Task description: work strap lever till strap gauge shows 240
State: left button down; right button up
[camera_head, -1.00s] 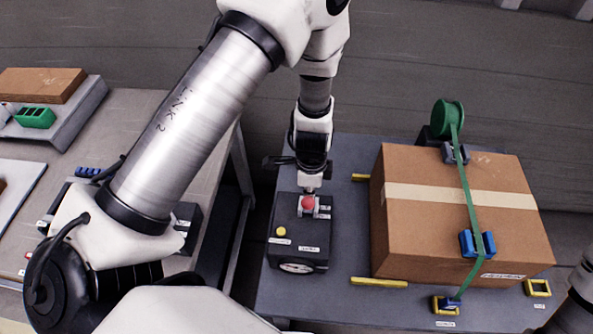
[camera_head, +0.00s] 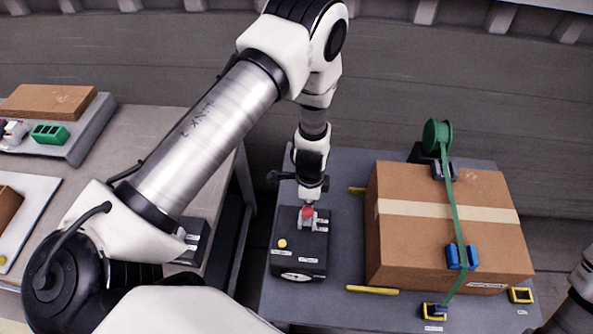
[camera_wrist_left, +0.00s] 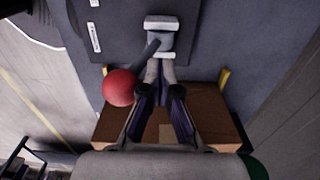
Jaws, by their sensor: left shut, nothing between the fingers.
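The strap lever has a red ball knob (camera_head: 307,212) and stands on the top of a black box (camera_head: 300,243). In the left wrist view its red knob (camera_wrist_left: 120,87) hangs beside the fingers on a dark stem. My left gripper (camera_head: 309,201) is right at the knob, and its fingertips (camera_wrist_left: 163,76) are closed together beside the stem, with the knob outside them. Whether they touch the lever I cannot tell. The strap gauge (camera_head: 296,277) is a white dial on the box's front; its reading is too small to make out. My right gripper is out of view.
A cardboard carton (camera_head: 445,245) with a green strap (camera_head: 455,215) over it stands right of the box. A blue buckle (camera_head: 462,257) sits on the strap, a green reel (camera_head: 437,136) behind. A yellow bar (camera_head: 372,290) lies before the carton. Another bench (camera_head: 135,125) is at left.

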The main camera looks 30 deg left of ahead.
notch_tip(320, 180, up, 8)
jog(key=p, duration=0.7)
pick_arm(q)
jog(key=w+a+b, duration=0.3)
jog(key=w+b, duration=0.1)
jog(key=w, duration=0.2)
jog(key=shift+w+a+b, duration=0.15)
jog(key=shift+w+b, duration=0.15)
jog(key=shift+w, duration=0.05)
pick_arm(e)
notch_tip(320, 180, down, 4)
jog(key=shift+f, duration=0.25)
